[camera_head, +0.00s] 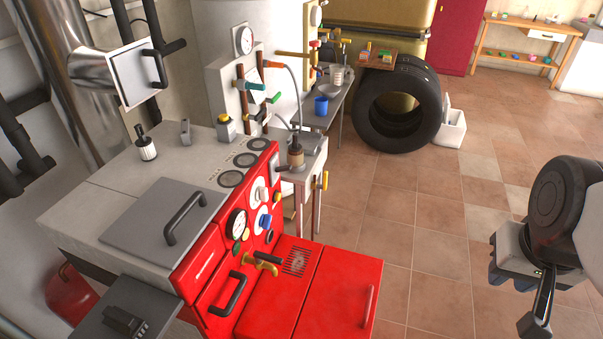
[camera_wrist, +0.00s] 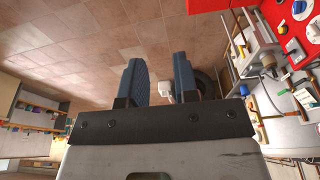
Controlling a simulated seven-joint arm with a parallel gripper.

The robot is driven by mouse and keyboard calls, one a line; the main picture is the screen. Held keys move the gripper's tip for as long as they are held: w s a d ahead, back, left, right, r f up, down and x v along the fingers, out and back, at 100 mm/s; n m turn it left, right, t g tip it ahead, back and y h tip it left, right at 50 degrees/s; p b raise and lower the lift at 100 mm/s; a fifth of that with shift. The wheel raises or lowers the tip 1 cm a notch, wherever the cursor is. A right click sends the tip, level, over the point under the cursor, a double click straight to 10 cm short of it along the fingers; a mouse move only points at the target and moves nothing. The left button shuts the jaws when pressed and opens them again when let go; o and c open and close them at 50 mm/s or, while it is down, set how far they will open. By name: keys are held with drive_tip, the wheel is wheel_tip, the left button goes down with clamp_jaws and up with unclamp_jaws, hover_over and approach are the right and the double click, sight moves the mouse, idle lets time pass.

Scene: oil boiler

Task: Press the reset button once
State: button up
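The red boiler front panel (camera_head: 248,232) is at the centre-left of the head view. It carries a white knob (camera_head: 260,194), a blue knob (camera_head: 265,221), a black round part (camera_head: 269,237), a gauge (camera_head: 237,223) and small yellow-green buttons (camera_head: 246,234). I cannot read which one is the reset button. My gripper (camera_head: 510,280) is far to the right of the panel, over the tiled floor and touching nothing. In the wrist view its two blue fingers (camera_wrist: 158,80) are apart with nothing between them. Part of the red panel (camera_wrist: 278,14) shows at the upper right there.
A black handle (camera_head: 229,294) and a yellow valve lever (camera_head: 266,262) stick out low on the panel. A red lower box (camera_head: 335,290) juts forward below. Tires (camera_head: 397,112) stand behind. The tiled floor (camera_head: 400,235) between boiler and gripper is clear.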

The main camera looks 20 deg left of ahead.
clamp_jaws()
idle(1.4)
